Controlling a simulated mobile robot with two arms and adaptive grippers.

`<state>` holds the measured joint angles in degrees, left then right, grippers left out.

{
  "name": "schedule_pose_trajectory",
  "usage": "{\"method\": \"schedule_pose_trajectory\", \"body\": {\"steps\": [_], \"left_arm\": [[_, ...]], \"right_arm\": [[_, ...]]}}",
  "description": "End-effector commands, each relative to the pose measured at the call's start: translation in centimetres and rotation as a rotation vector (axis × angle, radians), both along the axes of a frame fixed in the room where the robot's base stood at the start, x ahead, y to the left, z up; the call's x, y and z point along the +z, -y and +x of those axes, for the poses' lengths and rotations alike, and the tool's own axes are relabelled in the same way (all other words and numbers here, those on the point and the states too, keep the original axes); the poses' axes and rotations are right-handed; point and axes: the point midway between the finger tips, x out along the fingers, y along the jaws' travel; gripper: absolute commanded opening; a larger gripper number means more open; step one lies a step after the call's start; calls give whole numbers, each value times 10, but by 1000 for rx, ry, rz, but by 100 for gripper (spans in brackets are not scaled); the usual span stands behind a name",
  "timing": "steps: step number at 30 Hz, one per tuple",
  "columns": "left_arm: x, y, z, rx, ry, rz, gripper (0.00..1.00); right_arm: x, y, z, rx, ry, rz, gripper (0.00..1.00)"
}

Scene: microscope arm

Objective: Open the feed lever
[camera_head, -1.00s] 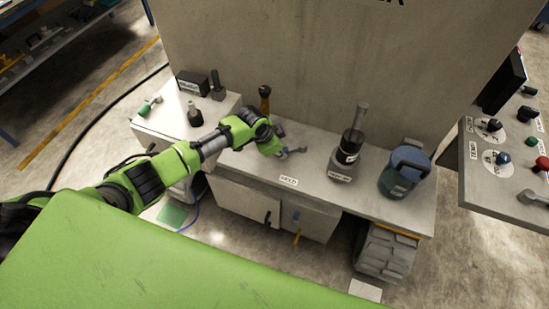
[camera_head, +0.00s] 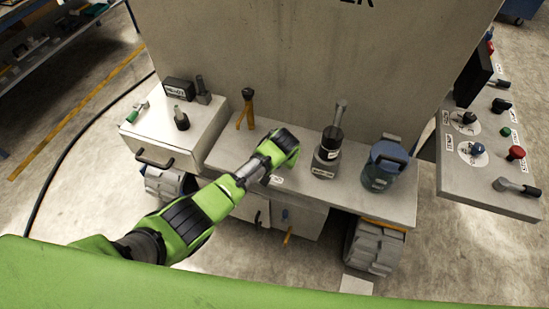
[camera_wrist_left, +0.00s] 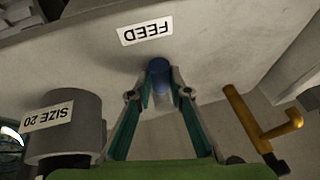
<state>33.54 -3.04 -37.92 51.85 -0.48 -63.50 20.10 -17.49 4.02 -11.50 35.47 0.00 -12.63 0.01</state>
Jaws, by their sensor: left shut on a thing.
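A blue cylindrical feed lever end (camera_wrist_left: 160,72) shows in the left wrist view, close to the white FEED label (camera_wrist_left: 146,30), which reads upside down there. My left gripper (camera_wrist_left: 160,88) has its two teal fingers closed on both sides of this blue end. In the head view my left gripper (camera_head: 284,150) is over the grey machine shelf (camera_head: 225,155), and its hand hides the lever. The FEED label (camera_head: 276,179) is partly visible below the hand. My right gripper is in neither view.
A SIZE 20 cylinder (camera_wrist_left: 68,125) and a yellow handle (camera_wrist_left: 262,118) flank the gripper in the wrist view. In the head view, a blue jug (camera_head: 384,165) stands to the right, a yellow lever (camera_head: 245,108) to the left, and a control panel (camera_head: 480,180) farther right.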

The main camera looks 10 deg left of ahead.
Motion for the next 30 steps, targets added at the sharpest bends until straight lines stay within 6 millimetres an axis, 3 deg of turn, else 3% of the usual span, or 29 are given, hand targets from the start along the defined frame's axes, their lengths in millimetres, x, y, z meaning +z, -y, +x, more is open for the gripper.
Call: {"method": "schedule_pose_trajectory", "body": {"steps": [20, 21, 23, 30], "left_arm": [[1, 6, 0, 69, 2, -4, 0], [1, 6, 0, 68, 1, -5, 23], [1, 6, 0, 68, 2, -3, 35], [0, 6, 0, 68, 1, -2, 35]], "right_arm": [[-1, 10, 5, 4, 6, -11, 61], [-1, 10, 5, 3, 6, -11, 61], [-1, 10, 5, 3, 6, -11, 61], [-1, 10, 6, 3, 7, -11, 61]]}}
